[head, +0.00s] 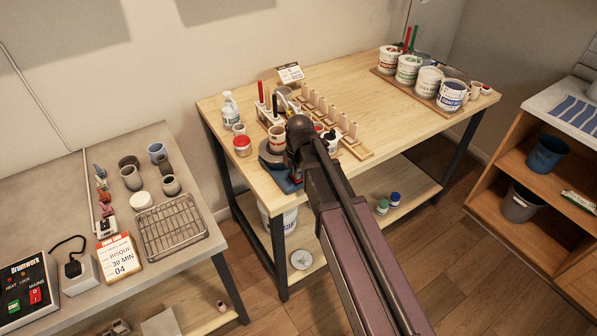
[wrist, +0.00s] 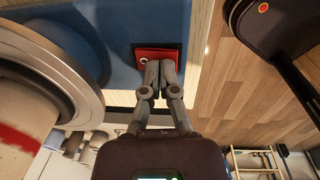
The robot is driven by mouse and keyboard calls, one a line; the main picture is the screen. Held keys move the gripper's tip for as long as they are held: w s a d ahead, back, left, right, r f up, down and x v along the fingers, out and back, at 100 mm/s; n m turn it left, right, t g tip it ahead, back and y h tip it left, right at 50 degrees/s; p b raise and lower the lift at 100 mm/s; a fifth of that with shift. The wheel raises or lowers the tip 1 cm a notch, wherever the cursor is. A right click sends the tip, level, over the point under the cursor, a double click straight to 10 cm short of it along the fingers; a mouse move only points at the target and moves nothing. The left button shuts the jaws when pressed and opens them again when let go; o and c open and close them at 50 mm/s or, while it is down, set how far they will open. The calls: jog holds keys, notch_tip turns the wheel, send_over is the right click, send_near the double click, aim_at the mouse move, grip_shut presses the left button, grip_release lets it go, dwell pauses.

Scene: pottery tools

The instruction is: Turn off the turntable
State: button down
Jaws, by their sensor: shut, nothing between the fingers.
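The turntable's blue base (wrist: 105,25) fills the upper left of the wrist view, with its round grey wheel (wrist: 85,55) at the left. In the head view the blue base (head: 285,182) shows at the table's near edge, partly behind my arm. A banded cup (head: 277,138) stands on the wheel.
Large tubs (head: 452,95) stand at the back right. A Brumwerk control box (head: 25,290) is on the left bench.

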jog(key=shift+r, duration=0.1)
dwell(0.3)
jog(key=shift+r+p, duration=0.15)
jog(key=shift+p, duration=0.15)
notch_tip(320, 180, up, 13)
jog(key=w+p, duration=0.1)
jog(key=p, duration=1.2)
jog(key=shift+w+a+r, duration=0.2)
jog(key=shift+a, duration=0.25)
